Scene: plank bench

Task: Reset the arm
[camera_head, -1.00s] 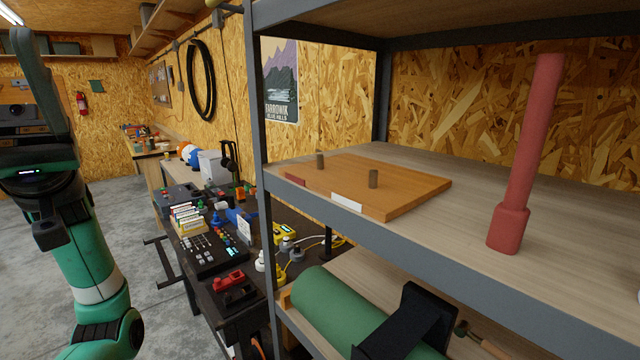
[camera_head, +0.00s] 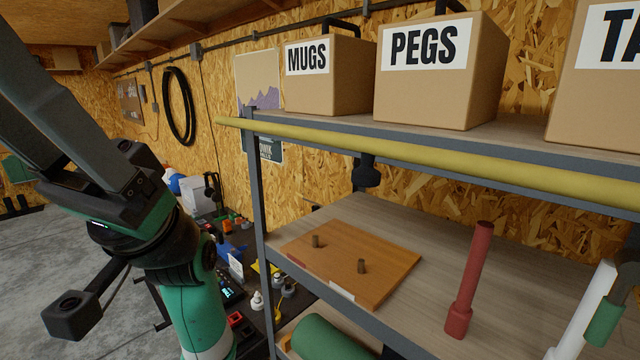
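My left arm (camera_head: 195,305) rises on the left side of the head view, with green links and a black wrist. My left gripper (camera_head: 75,140) appears as long grey parts reaching up and left out of the frame. Its fingertips are not clearly visible, so I cannot tell whether it is open or shut. It is left of the shelving and appears clear of it. A black camera-like block (camera_head: 75,314) juts from the wrist at lower left. My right gripper is not in view.
A wooden board with two pegs (camera_head: 365,282) and a red handled tool (camera_head: 467,285) are on the middle shelf. Boxes marked MUGS (camera_head: 325,85) and PEGS (camera_head: 435,90) stand above, behind a yellow front rail (camera_head: 420,160). A cluttered bench is behind my arm.

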